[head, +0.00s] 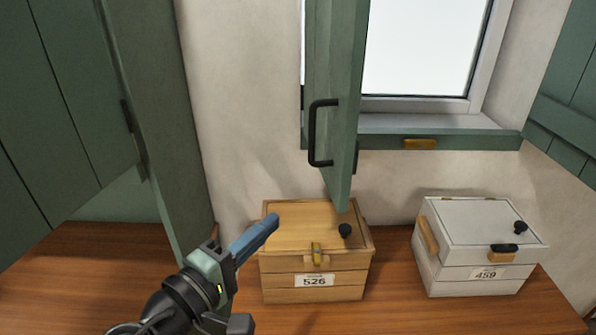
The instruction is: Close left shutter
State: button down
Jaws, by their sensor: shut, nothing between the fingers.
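The left shutter (334,80) is a green panel at the left side of the window (418,50). It stands open, swung out from the wall and seen nearly edge-on. Its black bar handle (313,132) is on the face turned left. My gripper (272,221) is below and left of the handle, apart from the shutter, with its blue fingers shut and empty. It points up and right, in front of the wooden box. The window's sill (450,143) is green with a brass piece (420,144) on it.
A wooden box (314,262) marked 526 and a white box (472,246) marked 459 stand on the wooden counter (395,312). A green cabinet door (60,110) fills the left side. Another green slatted panel (572,90) is at the right edge.

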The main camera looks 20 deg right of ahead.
jog(key=p, duration=0.4)
send_near(338, 183)
jog(key=w, duration=0.4)
jog(key=d, duration=0.2)
jog(key=d+p, duration=0.1)
jog(key=d, duration=0.1)
jog(key=shift+s+d+r+p, duration=0.1)
jog(key=shift+s+r+p, duration=0.1)
jog(key=shift+p, duration=0.1)
jog(key=shift+w+d+f, duration=0.1)
jog(key=shift+d, duration=0.05)
